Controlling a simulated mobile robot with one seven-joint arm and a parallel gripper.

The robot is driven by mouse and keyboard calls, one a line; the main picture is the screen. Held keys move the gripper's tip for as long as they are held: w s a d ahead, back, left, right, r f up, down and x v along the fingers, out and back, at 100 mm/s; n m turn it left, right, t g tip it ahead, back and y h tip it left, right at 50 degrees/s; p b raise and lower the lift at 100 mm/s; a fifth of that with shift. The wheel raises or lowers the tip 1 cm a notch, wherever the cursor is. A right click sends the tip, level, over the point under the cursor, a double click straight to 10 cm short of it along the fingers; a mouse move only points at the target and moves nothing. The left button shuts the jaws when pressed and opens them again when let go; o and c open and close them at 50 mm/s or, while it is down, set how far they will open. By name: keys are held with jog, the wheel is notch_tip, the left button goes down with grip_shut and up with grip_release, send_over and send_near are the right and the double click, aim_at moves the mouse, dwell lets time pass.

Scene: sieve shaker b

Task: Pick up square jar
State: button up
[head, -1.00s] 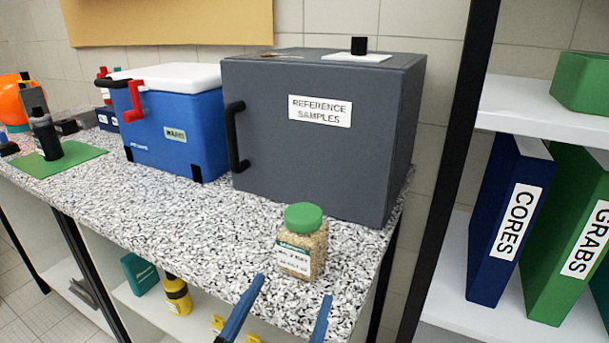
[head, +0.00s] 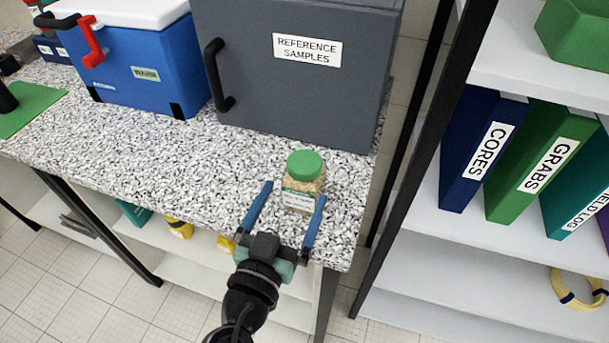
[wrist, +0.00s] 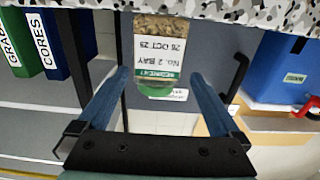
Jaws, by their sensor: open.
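The square jar (head: 301,192) is clear, with a green lid, tan grainy contents and a white and green label. It stands upright on the speckled counter near its front right corner. My gripper (head: 295,194) is open, its two blue fingers pointing at the jar from the front edge, one on each side of it in the picture. In the wrist view, which is upside down, the jar (wrist: 160,45) is centred between the fingertips (wrist: 160,73), with gaps on both sides. I cannot tell how far the tips reach along the jar's sides.
A grey cabinet (head: 290,95) labelled "Reference Samples" stands behind the jar. A blue cooler (head: 150,70) and a green mat (head: 30,112) are to the left. A shelf post (head: 425,150) and shelves with binders (head: 480,150) are at the right. The counter (head: 190,165) left of the jar is clear.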

aim_at(298, 192)
jog(key=p+x, duration=0.1)
jog(key=x, duration=0.3)
jog(key=shift+w+d+p, duration=0.3)
jog(key=shift+p, duration=0.05)
jog(key=shift+w+d+f, duration=0.1)
jog(key=shift+w+d, duration=0.05)
jog(key=shift+w, duration=0.4)
grip_shut()
